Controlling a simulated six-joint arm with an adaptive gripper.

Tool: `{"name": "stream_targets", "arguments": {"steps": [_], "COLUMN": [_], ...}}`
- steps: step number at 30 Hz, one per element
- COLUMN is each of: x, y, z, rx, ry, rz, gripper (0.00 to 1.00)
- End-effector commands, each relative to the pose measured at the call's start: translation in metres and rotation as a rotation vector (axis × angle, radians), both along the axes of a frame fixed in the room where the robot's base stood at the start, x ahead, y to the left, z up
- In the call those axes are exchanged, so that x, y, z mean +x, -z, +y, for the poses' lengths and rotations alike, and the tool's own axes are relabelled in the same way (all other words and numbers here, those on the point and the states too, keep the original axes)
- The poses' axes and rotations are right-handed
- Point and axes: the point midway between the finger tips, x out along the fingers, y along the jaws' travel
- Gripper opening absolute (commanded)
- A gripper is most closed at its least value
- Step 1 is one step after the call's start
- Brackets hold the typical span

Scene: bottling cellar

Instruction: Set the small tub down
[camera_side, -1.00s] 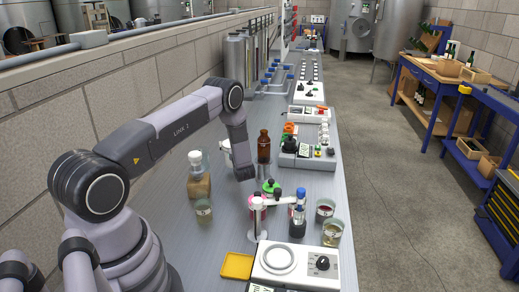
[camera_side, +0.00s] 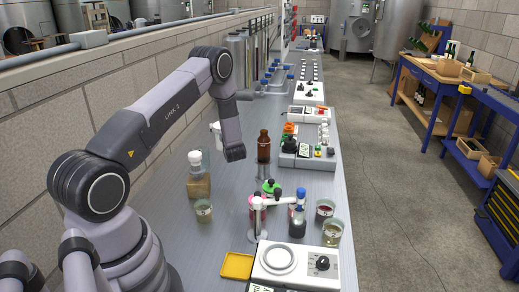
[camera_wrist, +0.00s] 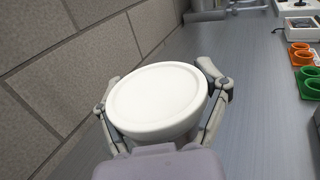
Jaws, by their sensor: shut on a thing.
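The small tub (camera_wrist: 155,98) is white with a round, flat lid, and it fills the middle of the wrist view. My gripper (camera_wrist: 162,106) is shut on it, with one finger on each side. In the side view the tub (camera_side: 215,130) shows only as a small white patch to the left of my forearm, near the wall. My arm hides the rest of it and most of the gripper there. I cannot tell from these views how far the tub is above the bench.
The grey bench top (camera_wrist: 255,125) is clear to the tub's right. The block wall (camera_wrist: 55,70) runs close on its left. Orange and green cups (camera_wrist: 301,56) stand further right.

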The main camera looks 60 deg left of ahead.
Motion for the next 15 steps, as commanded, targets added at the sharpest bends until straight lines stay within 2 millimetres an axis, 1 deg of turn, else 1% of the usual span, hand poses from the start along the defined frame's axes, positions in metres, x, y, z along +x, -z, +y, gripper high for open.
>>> {"name": "stream_targets", "arguments": {"steps": [1,4,6,10,15], "x": [0.010,0.028,0.037,0.050,0.059], "y": [0.006,0.018,0.035,0.056,0.068], "z": [0.009,0.025,0.032,0.044,0.051], "rx": [0.003,0.002,0.001,0.002,0.002], "ry": [-0.001,0.000,0.000,0.000,0.000], "rz": [-0.005,-0.004,0.000,-0.002,-0.001], "gripper": [0.32,0.32,0.32,0.32,0.32]}}
